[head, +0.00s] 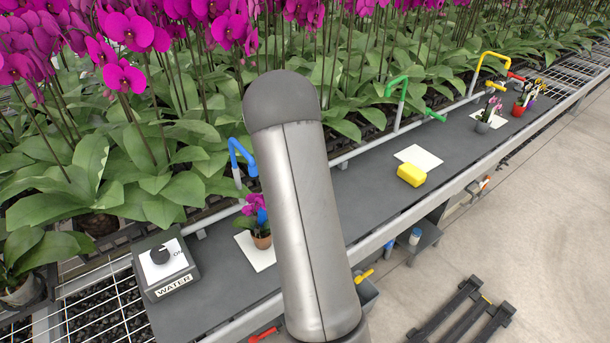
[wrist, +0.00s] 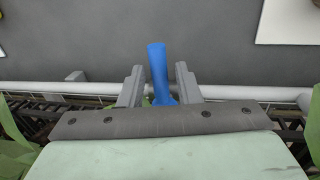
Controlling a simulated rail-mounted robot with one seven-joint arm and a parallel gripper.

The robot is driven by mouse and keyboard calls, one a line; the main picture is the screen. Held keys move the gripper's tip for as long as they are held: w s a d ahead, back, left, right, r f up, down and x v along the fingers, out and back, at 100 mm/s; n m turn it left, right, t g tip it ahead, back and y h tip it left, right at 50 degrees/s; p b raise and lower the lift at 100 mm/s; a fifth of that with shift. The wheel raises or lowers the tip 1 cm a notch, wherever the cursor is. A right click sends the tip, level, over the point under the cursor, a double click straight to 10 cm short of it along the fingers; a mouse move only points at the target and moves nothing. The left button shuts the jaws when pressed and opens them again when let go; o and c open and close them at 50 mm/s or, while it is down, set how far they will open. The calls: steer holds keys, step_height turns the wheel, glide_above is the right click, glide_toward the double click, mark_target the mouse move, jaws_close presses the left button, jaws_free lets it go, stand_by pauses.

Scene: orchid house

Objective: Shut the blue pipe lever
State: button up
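The blue pipe (head: 238,152) rises from the rail at the back of the bench, left of my arm in the head view. Its blue lever (wrist: 157,62) shows in the wrist view, pointing out over the bench between my fingers. In the head view a piece of blue (head: 262,216), likely the lever's end, shows beside my arm. My gripper (wrist: 160,68) is open, one finger on each side of the lever, with gaps visible on both sides. In the head view my arm hides the gripper and most of the lever.
A small potted orchid (head: 262,239) stands on a white card (head: 250,253) near the lever. A water box with a dial (head: 165,268) is at the left. A yellow block (head: 411,174), a green pipe (head: 403,85) and a yellow pipe (head: 480,64) are farther right. Dense orchids fill the back.

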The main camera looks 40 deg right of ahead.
steer(key=shift+o, duration=0.2)
steer(key=a+r, duration=0.3)
steer(key=r, duration=1.4)
steer(key=shift+w+a+b, duration=0.15)
steer(key=shift+a+b, duration=0.05)
steer(key=shift+b, duration=0.15)
steer(key=shift+d, duration=0.1)
